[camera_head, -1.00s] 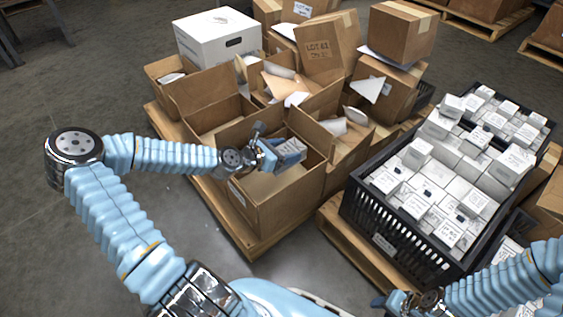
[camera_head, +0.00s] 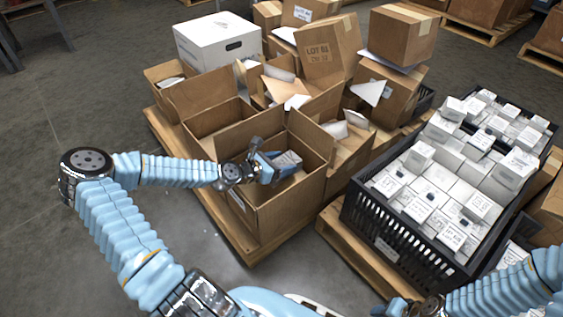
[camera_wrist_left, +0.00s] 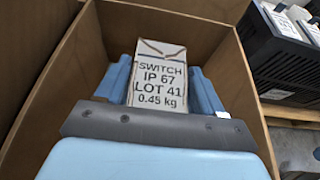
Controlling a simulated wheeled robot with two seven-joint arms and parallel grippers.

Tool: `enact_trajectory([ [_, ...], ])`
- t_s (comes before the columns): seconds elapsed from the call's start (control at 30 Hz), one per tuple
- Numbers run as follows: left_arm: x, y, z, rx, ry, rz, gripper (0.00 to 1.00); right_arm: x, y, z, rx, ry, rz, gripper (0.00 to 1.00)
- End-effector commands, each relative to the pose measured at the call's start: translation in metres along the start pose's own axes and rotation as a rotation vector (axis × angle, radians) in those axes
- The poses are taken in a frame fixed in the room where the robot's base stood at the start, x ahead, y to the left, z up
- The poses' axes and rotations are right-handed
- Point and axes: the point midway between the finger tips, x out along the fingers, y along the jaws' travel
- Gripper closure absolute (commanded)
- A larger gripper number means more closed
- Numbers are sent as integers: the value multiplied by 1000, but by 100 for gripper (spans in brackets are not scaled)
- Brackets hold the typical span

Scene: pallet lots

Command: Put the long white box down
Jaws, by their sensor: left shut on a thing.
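My left gripper (camera_head: 274,167) is shut on the long white box (camera_head: 288,160), inside the mouth of an open brown carton (camera_head: 268,209). In the left wrist view the box (camera_wrist_left: 150,75) sits between the two blue fingers (camera_wrist_left: 158,88). Its face reads SWITCH, IP 67, LOT 41, 0.45 kg. Carton walls (camera_wrist_left: 222,62) stand around it. I cannot tell whether the box touches the carton floor. My right gripper (camera_head: 402,305) shows partly at the bottom edge, in front of the black crate; its fingers are not clear.
A black crate (camera_head: 395,243) full of small white boxes stands on a pallet to the right. Other open cartons and a large white box (camera_head: 218,40) crowd the pallet (camera_head: 232,232) behind. Grey floor (camera_head: 60,120) is clear at the left.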

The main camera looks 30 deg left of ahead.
Motion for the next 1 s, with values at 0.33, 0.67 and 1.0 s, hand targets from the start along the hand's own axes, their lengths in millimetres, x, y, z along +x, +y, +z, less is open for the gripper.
enact_trajectory([
  [0.33, 2, 0, -6, 0, 1, 0, 27, 2, 0, 0, 0, -1, -1, 57],
  [0.67, 2, 0, -6, -1, 0, 0, 6, 2, 0, 0, 0, -1, 0, 57],
  [1.0, -28, 1, 7, -6, 2, 3, 6, -9, -3, 0, 1, 2, 2, 57],
])
